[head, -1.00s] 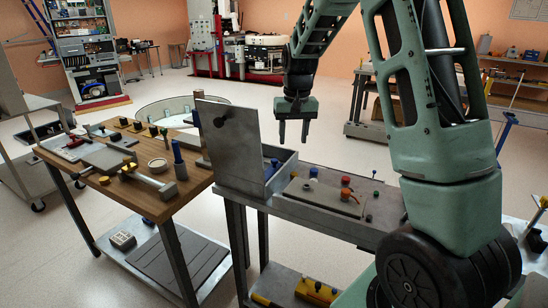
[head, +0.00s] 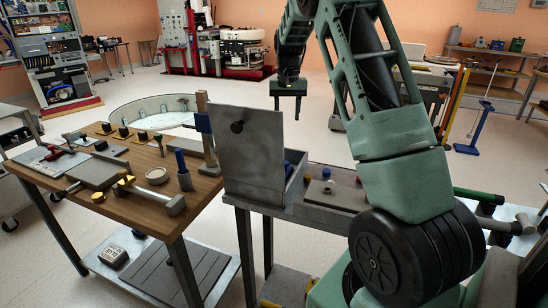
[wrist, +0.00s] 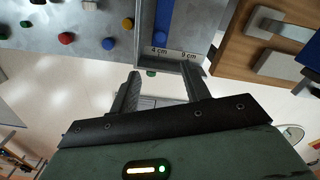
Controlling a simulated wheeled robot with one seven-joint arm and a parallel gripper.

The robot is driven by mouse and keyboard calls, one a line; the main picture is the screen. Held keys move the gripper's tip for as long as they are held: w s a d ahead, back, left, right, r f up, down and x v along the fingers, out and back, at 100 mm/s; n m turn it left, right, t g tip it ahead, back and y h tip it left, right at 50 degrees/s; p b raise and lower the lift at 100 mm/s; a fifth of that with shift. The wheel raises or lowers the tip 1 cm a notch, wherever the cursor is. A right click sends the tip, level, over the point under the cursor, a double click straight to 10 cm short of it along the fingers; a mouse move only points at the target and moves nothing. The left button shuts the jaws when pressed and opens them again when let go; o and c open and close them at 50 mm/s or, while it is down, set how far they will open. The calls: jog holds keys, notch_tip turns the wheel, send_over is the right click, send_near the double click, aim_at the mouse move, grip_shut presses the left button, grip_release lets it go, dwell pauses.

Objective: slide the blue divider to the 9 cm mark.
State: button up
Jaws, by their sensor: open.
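The blue divider (wrist: 161,22) stands inside a grey metal box (wrist: 143,35) in the wrist view. The box's near edge bears the marks "4 cm" and "9 cm"; the divider lies nearer the 4 cm mark. In the head view a bit of the blue divider (head: 288,170) shows behind the box's raised lid (head: 250,152), which hides most of the inside. My gripper (head: 288,108) is open and empty, pointing down above and beyond the box. In the wrist view its fingers (wrist: 162,75) are spread just off the marked edge, apart from the divider.
The box stands on a grey bench (head: 337,194) with several coloured knobs. A wooden-topped cart (head: 125,196) with tools, blocks and a blue-topped post stands to the left. A round white basin (head: 150,112) lies behind it. Open floor shows beyond the bench.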

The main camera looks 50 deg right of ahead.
notch_tip(320, 180, down, 17)
jog(key=shift+f+p, duration=0.2)
jog(key=shift+p, duration=0.4)
